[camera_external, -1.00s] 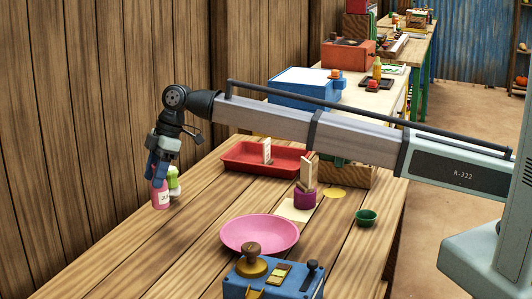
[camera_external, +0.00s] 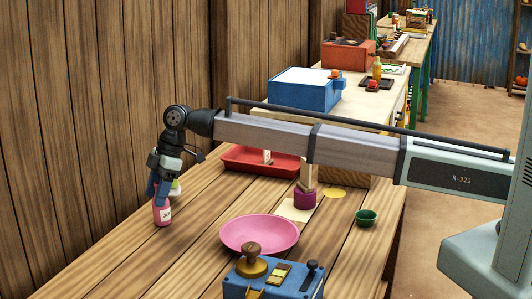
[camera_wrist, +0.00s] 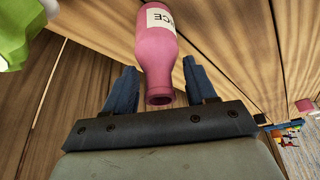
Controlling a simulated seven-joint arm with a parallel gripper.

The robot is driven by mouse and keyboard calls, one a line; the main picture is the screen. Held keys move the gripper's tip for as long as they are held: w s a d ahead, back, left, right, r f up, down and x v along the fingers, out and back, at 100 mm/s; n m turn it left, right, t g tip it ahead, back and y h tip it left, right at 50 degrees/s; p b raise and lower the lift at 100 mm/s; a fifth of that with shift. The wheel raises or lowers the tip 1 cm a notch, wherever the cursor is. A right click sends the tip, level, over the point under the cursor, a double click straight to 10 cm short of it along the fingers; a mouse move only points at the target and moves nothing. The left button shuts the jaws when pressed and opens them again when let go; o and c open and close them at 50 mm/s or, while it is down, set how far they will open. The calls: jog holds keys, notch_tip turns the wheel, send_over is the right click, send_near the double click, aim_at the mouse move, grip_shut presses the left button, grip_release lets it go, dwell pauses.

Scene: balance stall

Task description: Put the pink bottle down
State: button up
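The pink bottle (camera_external: 162,214) has a white label and is upright on the wooden table at its far left, under my gripper (camera_external: 160,188). In the wrist view the bottle (camera_wrist: 155,45) has its neck between the two blue fingers of my gripper (camera_wrist: 160,85). A gap shows on each side of the neck, so the fingers are open and appear clear of the bottle. In the outside view the fingers hide the bottle's top.
A red tray (camera_external: 235,160), a pink plate (camera_external: 260,234), a purple cup (camera_external: 304,200) and a blue device (camera_external: 270,285) are to the right. The front-left table is clear.

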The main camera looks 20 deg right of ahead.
jog(key=shift+o, duration=1.4)
jog(key=v, duration=1.2)
jog(key=shift+r, duration=0.15)
